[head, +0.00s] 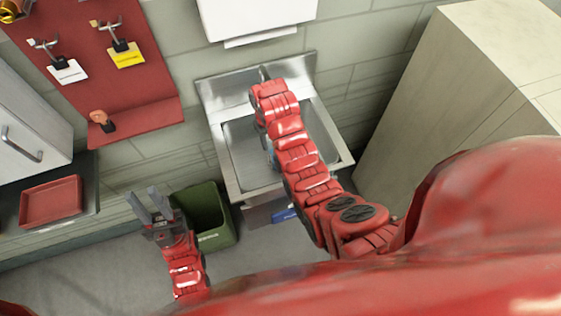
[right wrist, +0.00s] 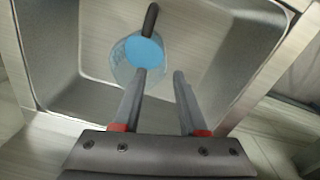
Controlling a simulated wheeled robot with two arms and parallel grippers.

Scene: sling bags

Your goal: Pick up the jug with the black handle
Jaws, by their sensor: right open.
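The jug (right wrist: 138,55) shows in the right wrist view as a clear vessel with light blue inside and a black handle (right wrist: 150,19) pointing up in the picture. It is in the metal sink basin. My right gripper (right wrist: 159,73) is open, with nothing between its fingers. Its left fingertip overlaps the jug's lower edge in the picture; I cannot tell whether it touches. In the head view my right arm covers most of the jug and the right gripper's fingers. My left gripper (head: 142,193) is open and empty near the green bin, away from the sink.
The sink (head: 235,150) has raised metal rims around the basin. A green bin (head: 208,210) stands left of it. A red tray (head: 50,201) lies on the dark counter at left. A tall pale cabinet (head: 455,95) stands at right. A red pegboard (head: 95,75) with tags hangs on the wall.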

